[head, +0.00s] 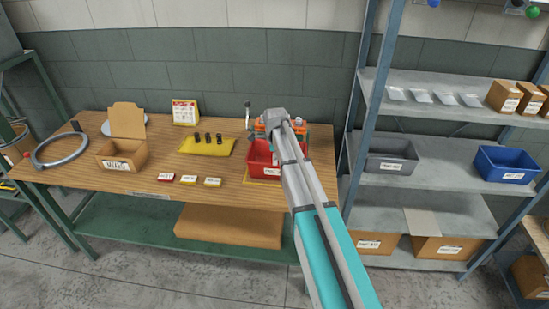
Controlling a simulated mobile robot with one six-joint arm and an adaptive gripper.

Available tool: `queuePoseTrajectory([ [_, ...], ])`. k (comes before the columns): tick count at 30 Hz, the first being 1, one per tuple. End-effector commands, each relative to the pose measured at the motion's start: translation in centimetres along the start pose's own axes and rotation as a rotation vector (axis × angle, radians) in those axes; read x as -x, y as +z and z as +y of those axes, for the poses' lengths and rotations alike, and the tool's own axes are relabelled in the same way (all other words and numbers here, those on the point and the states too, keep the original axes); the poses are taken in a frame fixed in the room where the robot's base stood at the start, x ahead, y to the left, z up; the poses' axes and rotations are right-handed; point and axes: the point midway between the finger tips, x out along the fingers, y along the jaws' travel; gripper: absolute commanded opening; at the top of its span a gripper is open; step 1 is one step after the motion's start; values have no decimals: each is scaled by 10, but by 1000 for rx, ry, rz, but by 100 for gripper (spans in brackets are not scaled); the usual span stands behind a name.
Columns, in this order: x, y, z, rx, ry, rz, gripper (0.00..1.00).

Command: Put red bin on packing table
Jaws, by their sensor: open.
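The red bin (261,161) sits upright on the wooden-topped table, towards its right end, with a white label on its front. A yellow outline shows on the tabletop around its base. My arm reaches in from the lower right and covers the bin's right part. The end of my arm with my gripper (277,120) is over the back of the bin in the picture. My gripper is open; its fingers are mostly hidden, and I cannot tell whether they touch the bin. I cannot tell whether this table (130,188) is the packing table.
The table also holds a cardboard box (122,153), a grey ring (60,150), a yellow pad (206,147) with black parts, and small labelled cards. An orange item stands behind the bin. The shelving rack at right holds a grey bin (391,163) and a blue bin (505,164).

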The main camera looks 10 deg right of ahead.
Motion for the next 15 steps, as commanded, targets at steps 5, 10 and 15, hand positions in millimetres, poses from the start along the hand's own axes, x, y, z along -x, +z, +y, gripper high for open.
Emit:
queuePoseTrajectory([
  [5, 19, 0, 0, 0, 0, 0, 43],
  [10, 33, 0, 0, 0, 0, 0, 43],
  [15, 45, 0, 0, 0, 0, 0, 43],
])
